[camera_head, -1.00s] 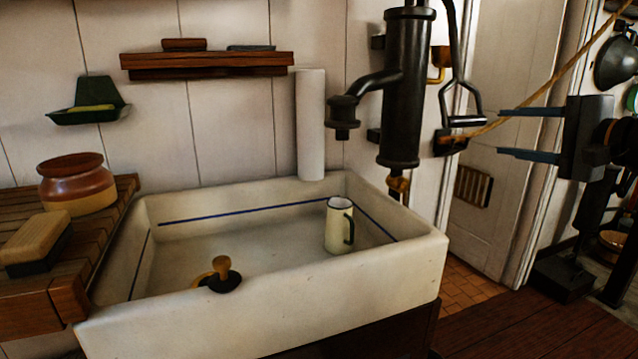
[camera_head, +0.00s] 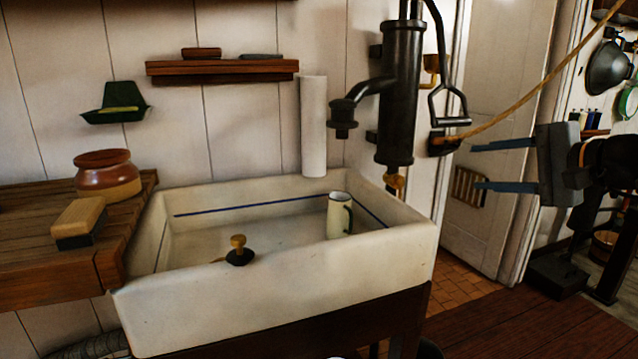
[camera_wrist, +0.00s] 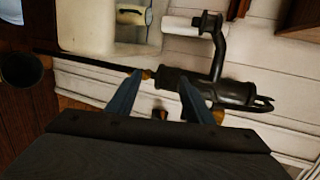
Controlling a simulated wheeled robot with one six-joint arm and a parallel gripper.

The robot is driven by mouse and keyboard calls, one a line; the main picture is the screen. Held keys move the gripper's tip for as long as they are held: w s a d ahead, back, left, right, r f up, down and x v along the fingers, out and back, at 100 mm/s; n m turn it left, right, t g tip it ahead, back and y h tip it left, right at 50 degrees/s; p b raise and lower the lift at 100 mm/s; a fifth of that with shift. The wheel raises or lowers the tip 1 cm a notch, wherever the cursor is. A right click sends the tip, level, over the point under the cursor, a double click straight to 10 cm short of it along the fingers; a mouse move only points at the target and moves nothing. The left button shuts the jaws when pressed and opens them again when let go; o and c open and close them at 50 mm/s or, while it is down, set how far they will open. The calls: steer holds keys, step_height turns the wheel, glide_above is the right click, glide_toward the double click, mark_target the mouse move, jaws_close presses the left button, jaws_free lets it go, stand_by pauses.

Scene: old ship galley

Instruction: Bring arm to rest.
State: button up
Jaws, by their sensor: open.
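My gripper (camera_head: 478,166) is at the right in the head view, its two blue fingers pointing left and spread apart with nothing between them. It is to the right of the black hand pump (camera_head: 400,100), in front of the pale door. In the wrist view my gripper (camera_wrist: 158,92) shows both fingers apart, with the pump (camera_wrist: 205,90) beyond the tips. A rope (camera_head: 515,95) runs from the pump handle up to the right, passing above the fingers.
The white sink (camera_head: 275,285) holds a cream mug (camera_head: 336,216) and a plunger-like stopper (camera_head: 239,252). A wooden counter (camera_head: 40,262) at left carries a brown crock (camera_head: 107,178) and a brush (camera_head: 78,222).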

steer(key=s+a+f+n+g, duration=0.2)
steer(key=s+a+f+g, duration=0.25)
steer(key=a+f, duration=0.4)
steer(key=s+a+f+n+g+h+p, duration=0.1)
steer(key=s+a+f+n+g+h, duration=0.1)
steer(key=s+f, duration=0.5)
steer(key=s+a+f+n+g+h+p, duration=0.1)
steer(key=s+a+f+n+g+h, duration=0.1)
steer(key=s+f+n+g+h, duration=0.2)
steer(key=s+f+n+g, duration=0.2)
steer(key=s+f+n, duration=0.1)
steer(key=f+n, duration=0.1)
steer(key=shift+s+a+f+n+h+p, duration=0.25)
steer(key=shift+f+n+h+p, duration=0.15)
steer(key=shift+f, duration=0.1)
